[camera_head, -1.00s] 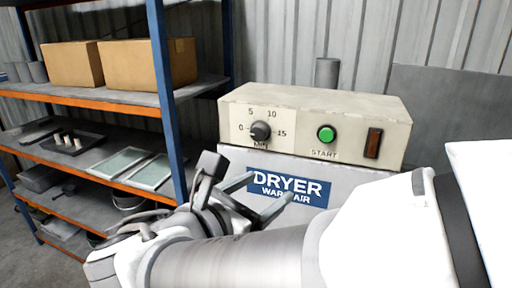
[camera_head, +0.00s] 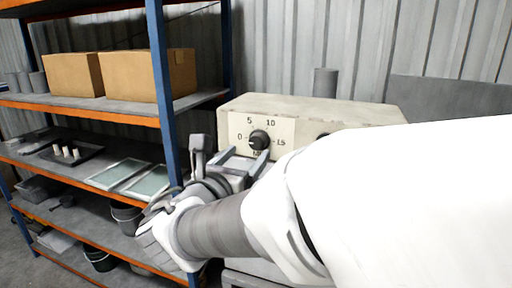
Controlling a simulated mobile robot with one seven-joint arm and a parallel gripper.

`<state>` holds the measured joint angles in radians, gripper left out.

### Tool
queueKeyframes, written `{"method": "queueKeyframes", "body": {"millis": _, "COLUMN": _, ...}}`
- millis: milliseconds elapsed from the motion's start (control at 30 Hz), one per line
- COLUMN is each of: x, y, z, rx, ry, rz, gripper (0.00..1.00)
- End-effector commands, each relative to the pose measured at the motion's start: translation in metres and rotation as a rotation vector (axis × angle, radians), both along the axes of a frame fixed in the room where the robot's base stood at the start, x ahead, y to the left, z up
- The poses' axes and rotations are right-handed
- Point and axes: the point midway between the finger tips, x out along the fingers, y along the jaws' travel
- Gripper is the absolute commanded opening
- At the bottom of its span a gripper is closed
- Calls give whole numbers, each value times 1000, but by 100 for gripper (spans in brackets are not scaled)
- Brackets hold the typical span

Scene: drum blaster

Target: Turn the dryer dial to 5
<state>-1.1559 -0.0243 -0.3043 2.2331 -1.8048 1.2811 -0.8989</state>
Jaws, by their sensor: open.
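The dryer dial (camera_head: 258,139) is a round black knob on the cream control panel (camera_head: 330,108). The marks 0, 5, 10 and 15 run around it, with 5 at its upper left. Its pointer seems to face left, towards 0, but it is too small to be sure. My gripper (camera_head: 248,153) is open, with its two fingers just below and in front of the dial. The right fingertip overlaps the dial's lower edge in the picture; I cannot tell whether it touches. My arm hides the DRYER label and most of the start button.
A blue and orange shelf rack (camera_head: 166,120) stands close on the left, with cardboard boxes (camera_head: 125,75), trays and buckets. A grey cylinder (camera_head: 325,82) rises behind the panel. Corrugated wall is behind. Open air lies above the panel.

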Motion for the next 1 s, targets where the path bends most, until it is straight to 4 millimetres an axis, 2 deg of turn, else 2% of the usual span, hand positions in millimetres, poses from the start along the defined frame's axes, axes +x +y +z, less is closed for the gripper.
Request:
{"method": "queueKeyframes", "body": {"millis": 100, "x": 19, "y": -8, "z": 0, "rx": -2, "ry": 0, "rz": -3, "gripper": 76}}
{"method": "queueKeyframes", "body": {"millis": 300, "x": 38, "y": -14, "z": 0, "rx": 0, "ry": 0, "rz": -1, "gripper": 76}}
{"method": "queueKeyframes", "body": {"millis": 667, "x": 42, "y": -15, "z": 0, "rx": 0, "ry": 0, "rz": 0, "gripper": 74}}
{"method": "queueKeyframes", "body": {"millis": 1000, "x": 42, "y": -15, "z": 0, "rx": 0, "ry": 0, "rz": 0, "gripper": 13}}
